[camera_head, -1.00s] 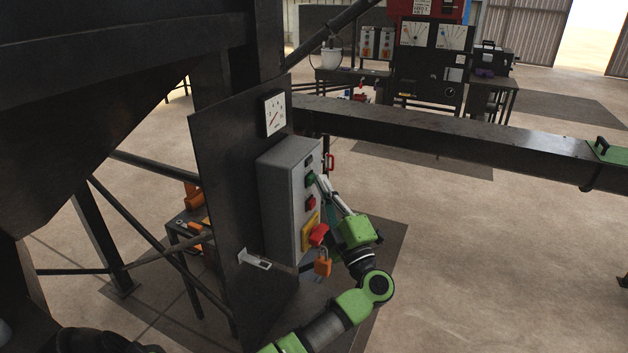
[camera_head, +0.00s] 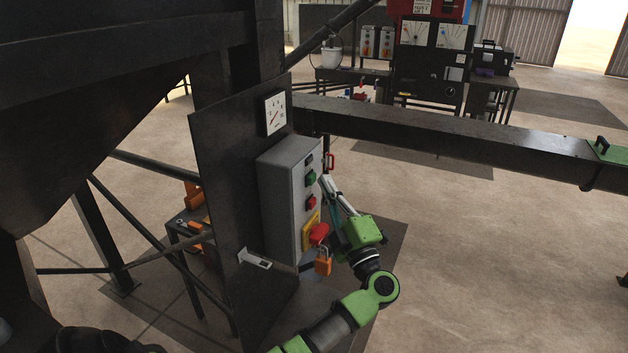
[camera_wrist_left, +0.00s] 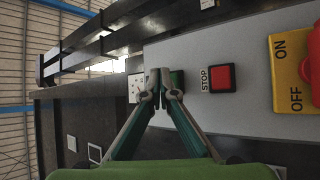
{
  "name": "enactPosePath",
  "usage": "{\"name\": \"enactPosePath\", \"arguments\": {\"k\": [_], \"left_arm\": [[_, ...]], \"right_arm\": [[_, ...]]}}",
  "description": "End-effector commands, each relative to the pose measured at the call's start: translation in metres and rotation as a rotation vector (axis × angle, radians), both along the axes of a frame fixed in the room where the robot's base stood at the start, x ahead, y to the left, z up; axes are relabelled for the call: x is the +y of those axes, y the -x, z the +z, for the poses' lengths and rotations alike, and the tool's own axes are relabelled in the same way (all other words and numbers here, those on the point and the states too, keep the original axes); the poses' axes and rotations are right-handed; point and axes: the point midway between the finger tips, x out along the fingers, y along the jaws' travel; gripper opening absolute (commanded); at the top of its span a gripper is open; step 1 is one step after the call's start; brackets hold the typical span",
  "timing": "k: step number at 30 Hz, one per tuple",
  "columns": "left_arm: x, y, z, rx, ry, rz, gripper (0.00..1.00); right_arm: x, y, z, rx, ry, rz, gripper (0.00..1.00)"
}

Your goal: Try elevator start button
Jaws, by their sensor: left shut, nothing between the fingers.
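The grey control box (camera_head: 282,195) is mounted on a dark upright panel. Its green start button (camera_head: 311,178) sits above the red stop button (camera_head: 311,202). A red handle (camera_head: 319,234) on a yellow plate is lower down, with an orange padlock (camera_head: 323,264) hanging there. My left gripper (camera_head: 326,180) is shut and empty, just to the right of the green button and apart from it in the head view. In the left wrist view the shut fingertips (camera_wrist_left: 164,90) partly hide the green button (camera_wrist_left: 178,79); the stop button (camera_wrist_left: 222,77) is clear. My right gripper is not in view.
A dial gauge (camera_head: 274,113) is fixed above the box. A long dark beam (camera_head: 450,145) runs behind my left gripper to the right. A white bracket (camera_head: 254,259) sticks out below the box. Open floor lies at the right.

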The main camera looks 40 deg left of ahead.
Motion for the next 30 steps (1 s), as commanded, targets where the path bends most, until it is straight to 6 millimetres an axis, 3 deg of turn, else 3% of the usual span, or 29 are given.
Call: {"name": "enactPosePath", "arguments": {"k": [12,24,30], "left_arm": [[-0.005,-0.001,-0.001,0.0,0.0,-0.001,0.0],[-0.042,-0.011,-0.002,0.002,0.002,-0.001,0.0],[-0.051,-0.012,-0.001,0.001,0.0,0.0,0.0]], "right_arm": [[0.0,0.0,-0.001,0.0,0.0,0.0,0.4],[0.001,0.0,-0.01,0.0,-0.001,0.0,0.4],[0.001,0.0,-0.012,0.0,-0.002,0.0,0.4]]}}
